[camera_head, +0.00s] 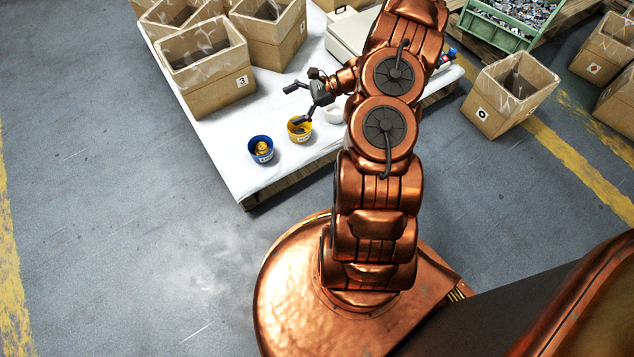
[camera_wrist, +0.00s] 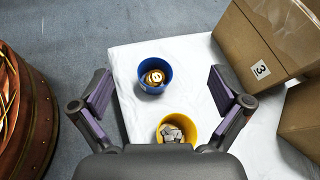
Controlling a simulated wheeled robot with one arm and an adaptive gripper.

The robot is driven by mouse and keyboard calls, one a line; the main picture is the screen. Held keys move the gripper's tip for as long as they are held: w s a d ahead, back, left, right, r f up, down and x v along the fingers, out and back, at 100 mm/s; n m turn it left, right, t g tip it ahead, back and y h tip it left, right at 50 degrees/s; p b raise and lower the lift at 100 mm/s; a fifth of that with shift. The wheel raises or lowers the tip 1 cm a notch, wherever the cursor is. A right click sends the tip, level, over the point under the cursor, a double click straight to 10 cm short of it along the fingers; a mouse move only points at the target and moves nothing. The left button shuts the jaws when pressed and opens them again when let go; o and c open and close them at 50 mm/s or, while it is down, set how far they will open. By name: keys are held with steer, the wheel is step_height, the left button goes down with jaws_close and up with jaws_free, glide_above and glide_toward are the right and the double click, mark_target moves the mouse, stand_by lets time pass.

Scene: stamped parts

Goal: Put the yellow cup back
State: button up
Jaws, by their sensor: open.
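The yellow cup (camera_head: 299,129) stands upright on the white-covered table (camera_head: 228,150), between the blue cup (camera_head: 261,149) and a white cup (camera_head: 333,113). In the wrist view the yellow cup (camera_wrist: 177,128) holds grey metal parts, and its near side is hidden behind my gripper's body. The blue cup (camera_wrist: 153,76) holds gold-coloured parts. My gripper (camera_head: 296,104) is open, with its fingers apart and nothing between them. In the wrist view its fingertips (camera_wrist: 160,88) spread to either side of the cups. I cannot tell its exact height above the yellow cup.
A cardboard box marked 3 (camera_head: 207,72) stands on the table behind and left of the cups, with more boxes around it. A box marked 0 (camera_head: 509,95) stands on the floor at right. The table's front left corner is clear.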

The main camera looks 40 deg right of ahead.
steer(key=s+a+r+n+g+h, duration=0.1)
steer(key=s+a+r+n+g, duration=0.4)
steer(key=a+r, duration=0.45)
steer(key=s+a+r+n+g+h, duration=0.1)
steer(key=s+a+r+n+g, duration=0.3)
steer(key=s+a+r+n, duration=0.5)
steer(key=s+r+n+h, duration=0.2)
steer(key=s+n+h, duration=0.1)
steer(key=s, duration=0.7)
steer(key=s+r+n+g+h, duration=0.1)
steer(key=s+r+n+h, duration=0.2)
steer(key=s+h, duration=0.3)
steer(key=s+n, duration=0.1)
steer(key=s, duration=0.4)
steer(key=shift+n+h, duration=0.3)
steer(key=shift+a+r, duration=0.1)
steer(key=shift+r, duration=0.05)
step_height(320, 180, up, 38)
steer(key=w+t+p, duration=0.1)
steer(key=t+p, duration=0.1)
steer(key=p, duration=3.4)
steer(key=shift+w+r+p, duration=0.2)
steer(key=shift+w+p, duration=0.1)
steer(key=shift+p, duration=0.1)
